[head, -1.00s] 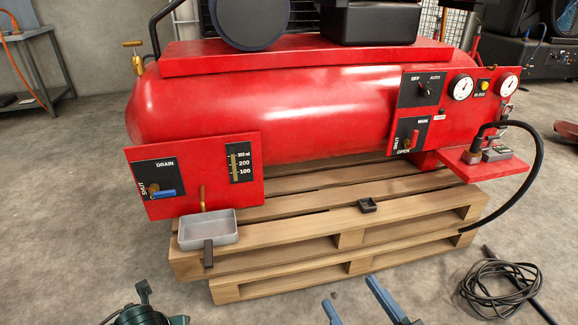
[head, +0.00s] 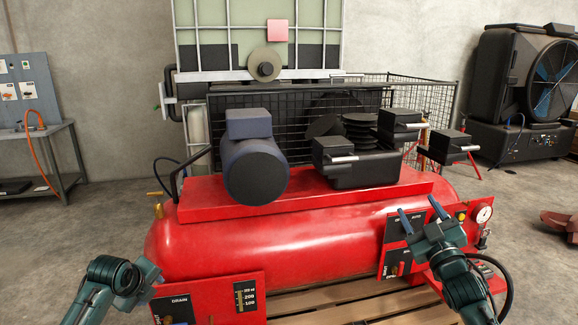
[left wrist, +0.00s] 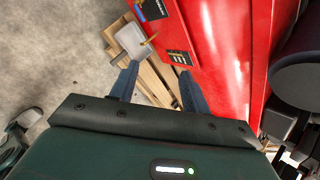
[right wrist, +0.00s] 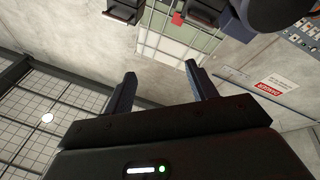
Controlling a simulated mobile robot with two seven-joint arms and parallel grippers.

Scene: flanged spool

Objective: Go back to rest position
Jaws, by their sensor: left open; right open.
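My right gripper (head: 421,209) is raised in front of the right control panel of the red compressor tank (head: 300,243), its two blue fingers apart and empty. In the right wrist view its fingers (right wrist: 160,69) are spread with nothing between them, pointing toward the wall and the caged white tank. My left arm (head: 112,280) stands at the lower left, beside the drain panel (head: 210,305); its fingertips are not clear in the head view. In the left wrist view the left gripper (left wrist: 159,69) is open and empty, above the pallet (left wrist: 152,82) and near the grey tray (left wrist: 133,38).
The compressor carries a dark motor (head: 255,165) and black pump blocks (head: 360,165) on top. A caged white tank (head: 235,45) and wire fence stand behind. A workbench (head: 40,135) is at left, a large fan (head: 550,85) at right. Bare floor lies to the left.

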